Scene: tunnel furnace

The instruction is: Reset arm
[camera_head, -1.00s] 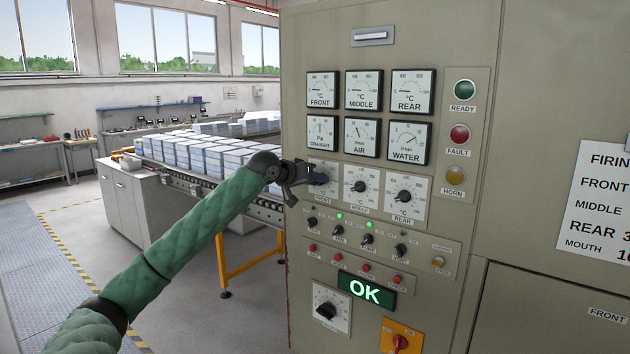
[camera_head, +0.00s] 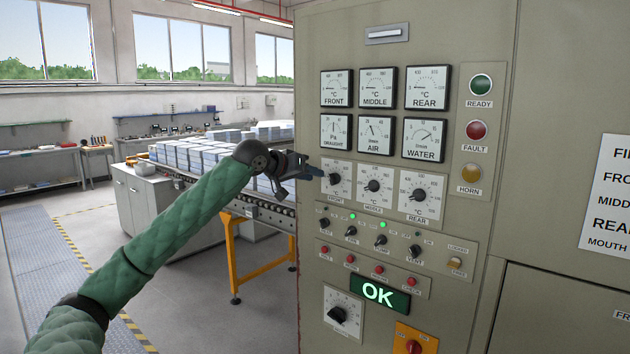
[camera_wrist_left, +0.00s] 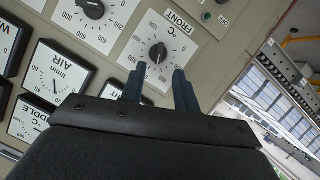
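My left gripper (camera_head: 314,172) is in front of the left edge of the furnace control panel (camera_head: 455,215), beside the FRONT temperature knob (camera_head: 335,179). In the left wrist view, the gripper (camera_wrist_left: 159,75) has its two dark fingers apart with nothing between them. The black FRONT knob (camera_wrist_left: 157,53) shows just beyond the fingertips, and the fingers look clear of it. The MIDDLE knob (camera_head: 373,186) and REAR knob (camera_head: 418,194) sit to its right in the head view. My green left arm comes in from the lower left. My right gripper is out of view.
A green OK display (camera_head: 380,294) is lit below several switches and red buttons. A roller conveyor (camera_head: 262,208) with stacked pale blocks stands behind my left arm. A cabinet (camera_head: 150,205) stands at its near end. Open floor (camera_head: 175,305) lies at the lower left.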

